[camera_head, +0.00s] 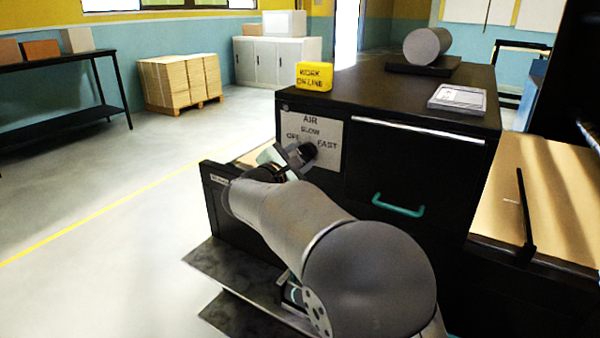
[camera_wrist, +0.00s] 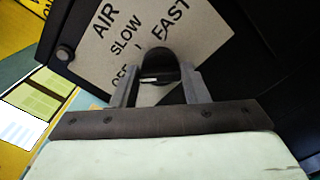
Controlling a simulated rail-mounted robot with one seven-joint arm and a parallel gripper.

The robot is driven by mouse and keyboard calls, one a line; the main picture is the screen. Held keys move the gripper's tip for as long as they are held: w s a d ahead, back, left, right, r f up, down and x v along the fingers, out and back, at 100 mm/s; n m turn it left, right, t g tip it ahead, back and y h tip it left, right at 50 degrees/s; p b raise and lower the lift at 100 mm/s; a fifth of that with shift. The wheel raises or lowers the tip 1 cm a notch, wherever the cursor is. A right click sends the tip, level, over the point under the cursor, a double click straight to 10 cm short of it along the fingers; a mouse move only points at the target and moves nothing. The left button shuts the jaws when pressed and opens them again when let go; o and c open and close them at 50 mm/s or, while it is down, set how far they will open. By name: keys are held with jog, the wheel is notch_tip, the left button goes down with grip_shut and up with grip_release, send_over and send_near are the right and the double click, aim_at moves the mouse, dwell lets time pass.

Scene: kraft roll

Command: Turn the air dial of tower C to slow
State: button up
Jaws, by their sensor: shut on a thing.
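The air panel (camera_head: 326,131) is a pale plate with AIR, OFF, SLOW and FAST lettering on the front of a black cabinet. It also shows tilted in the wrist view (camera_wrist: 98,48). The black air dial (camera_head: 310,151) sits low on this plate, and in the wrist view the dial (camera_wrist: 158,62) stands between my two fingers. My gripper (camera_wrist: 160,88) is shut on the dial. A short white mark shows on the dial, but I cannot tell which setting it points to. No tower letter is readable.
A drawer with a teal handle (camera_head: 398,207) is right of the panel. On the cabinet top are a yellow WORK ON LINE block (camera_head: 314,76), a grey roll (camera_head: 427,46) and a pale flat pad (camera_head: 457,98). The floor to the left is open.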

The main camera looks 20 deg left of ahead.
jog(key=m+b, duration=0.2)
jog(key=b, duration=0.2)
jog(key=f+m+b, duration=0.1)
jog(key=m+b, duration=0.2)
jog(key=b, duration=0.2)
jog(key=shift+b, duration=0.3)
jog(key=m+b, duration=0.1)
jog(key=b, duration=0.1)
jog(key=m+b, duration=0.2)
jog(key=shift+r+m, duration=0.25)
jog(key=shift+m, duration=0.05)
jog(key=shift+r, duration=0.1)
jog(key=o, duration=1)
jog(key=shift+m, duration=0.3)
jog(key=b+v, duration=0.1)
jog(key=v, duration=1.6)
jog(key=shift+s+r, duration=0.1)
jog(key=shift+s, duration=0.15)
